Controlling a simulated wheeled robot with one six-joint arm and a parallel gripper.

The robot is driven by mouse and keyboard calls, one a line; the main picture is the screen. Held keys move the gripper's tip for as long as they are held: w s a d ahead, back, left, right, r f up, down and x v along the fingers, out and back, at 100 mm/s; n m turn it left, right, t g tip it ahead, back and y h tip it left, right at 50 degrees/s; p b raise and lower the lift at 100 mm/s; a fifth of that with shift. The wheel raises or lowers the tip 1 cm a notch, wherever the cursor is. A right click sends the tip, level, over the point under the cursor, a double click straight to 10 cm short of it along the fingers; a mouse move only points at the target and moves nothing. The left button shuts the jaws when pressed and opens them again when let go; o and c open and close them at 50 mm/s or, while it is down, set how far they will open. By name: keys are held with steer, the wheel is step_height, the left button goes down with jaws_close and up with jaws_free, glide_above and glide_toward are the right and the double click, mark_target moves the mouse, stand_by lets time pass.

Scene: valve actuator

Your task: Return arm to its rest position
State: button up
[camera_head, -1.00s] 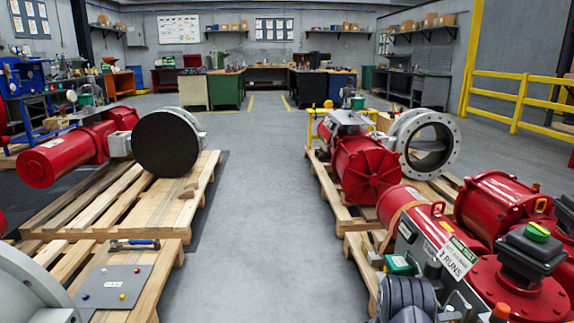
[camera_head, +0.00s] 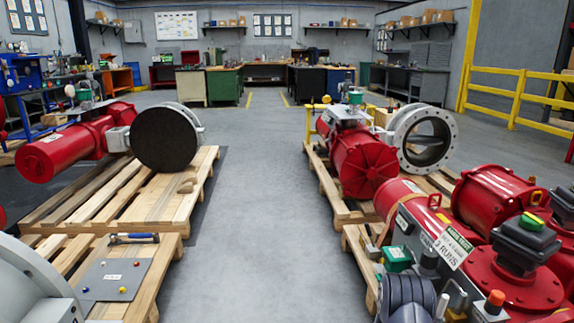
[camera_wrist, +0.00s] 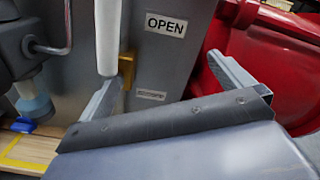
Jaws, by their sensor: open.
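My gripper (camera_wrist: 165,70) shows in the wrist view, with its two grey fingers spread wide apart and nothing between them. The grey panel (camera_wrist: 168,60) with an "OPEN" label (camera_wrist: 166,25) lies beyond the fingers. A white rod (camera_wrist: 108,38) and a brass-coloured piece (camera_wrist: 127,70) are near the left finger. A red curved body (camera_wrist: 265,55) is behind the right finger. My gripper cannot be made out in the head view. There, a red valve actuator (camera_head: 512,275) with a black box and green top fills the lower right.
Wooden pallets stand on both sides. The left pallet (camera_head: 140,215) bears a red actuator (camera_head: 68,152) with a dark disc (camera_head: 165,139). Another red actuator (camera_head: 365,165) stands on the right pallet. The grey floor aisle (camera_head: 260,220) between them is clear. A yellow railing (camera_head: 520,95) is at right.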

steer(key=shift+s+a+f+m+p, duration=0.15)
steer(key=shift+s+a+f+m, duration=0.1)
steer(key=shift+a+f+m, duration=0.45)
steer(key=shift+s+a+f+m+p, duration=0.15)
steer(key=shift+s+a+f+m, duration=0.2)
steer(key=shift+a+m, duration=0.7)
steer(key=shift+s+a+f+m+p, duration=0.2)
steer(key=shift+a+f+m, duration=0.4)
steer(key=shift+m, duration=0.55)
